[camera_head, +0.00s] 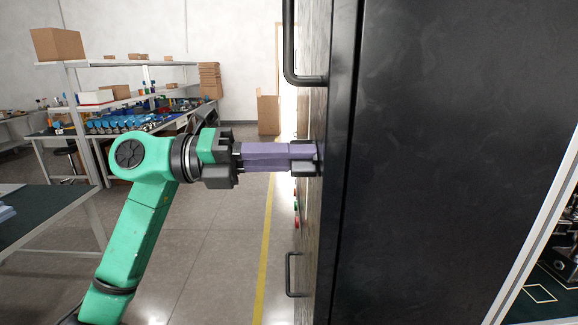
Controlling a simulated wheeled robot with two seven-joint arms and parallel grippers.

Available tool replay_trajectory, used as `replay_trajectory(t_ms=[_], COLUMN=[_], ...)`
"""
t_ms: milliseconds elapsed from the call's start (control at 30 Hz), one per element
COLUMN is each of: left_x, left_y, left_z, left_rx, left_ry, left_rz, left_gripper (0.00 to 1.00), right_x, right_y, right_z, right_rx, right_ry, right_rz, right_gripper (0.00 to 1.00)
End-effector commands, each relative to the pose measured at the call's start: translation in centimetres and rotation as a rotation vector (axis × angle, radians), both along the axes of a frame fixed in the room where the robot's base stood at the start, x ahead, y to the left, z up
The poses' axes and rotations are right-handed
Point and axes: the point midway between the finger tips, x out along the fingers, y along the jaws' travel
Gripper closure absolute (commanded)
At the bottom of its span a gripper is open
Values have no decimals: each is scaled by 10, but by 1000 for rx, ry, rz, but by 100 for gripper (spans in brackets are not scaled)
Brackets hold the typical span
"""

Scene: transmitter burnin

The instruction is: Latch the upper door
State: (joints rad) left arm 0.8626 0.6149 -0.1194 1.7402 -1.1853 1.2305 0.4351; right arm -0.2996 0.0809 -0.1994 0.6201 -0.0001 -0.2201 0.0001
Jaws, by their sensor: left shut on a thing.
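A tall black cabinet (450,150) fills the right half of the view, its near side facing me. Its door front (310,230) is seen nearly edge-on. A long black upper door handle (289,45) stands out from the upper part of the front. My left gripper (304,159) reaches in level from the left, below that handle. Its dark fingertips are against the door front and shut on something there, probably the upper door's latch. The fingers hide that part, so its position cannot be told. My right gripper is out of view.
A smaller black handle (290,275) sits lower on the cabinet front, with small red and green parts (296,208) above it. A dark-topped table (40,215) and white shelving (120,62) stand left. The floor before the cabinet is clear.

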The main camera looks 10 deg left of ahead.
Motion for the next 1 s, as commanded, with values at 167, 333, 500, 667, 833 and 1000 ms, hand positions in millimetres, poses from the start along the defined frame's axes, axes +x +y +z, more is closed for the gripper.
replay_trajectory(t_ms=[167, 333, 500, 667, 833, 1000], left_x=[0, 0, 0, 0, 0, 0], left_y=[-1, -1, -1, -1, -1, -1], left_z=[-3, -3, -6, -6, -4, -4], left_rx=[19, 20, 50, 86, 95, 98], left_ry=[-44, -45, -160, -300, -334, -341], left_rz=[-4, -4, -4, -4, -4, -5], left_gripper=[100, 100, 100, 100, 100, 100], right_x=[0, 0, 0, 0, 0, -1], right_y=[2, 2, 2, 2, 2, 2], right_z=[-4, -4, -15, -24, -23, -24], right_rx=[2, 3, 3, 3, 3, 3], right_ry=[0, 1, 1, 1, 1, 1], right_rz=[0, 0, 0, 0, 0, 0], right_gripper=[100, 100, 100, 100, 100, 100])
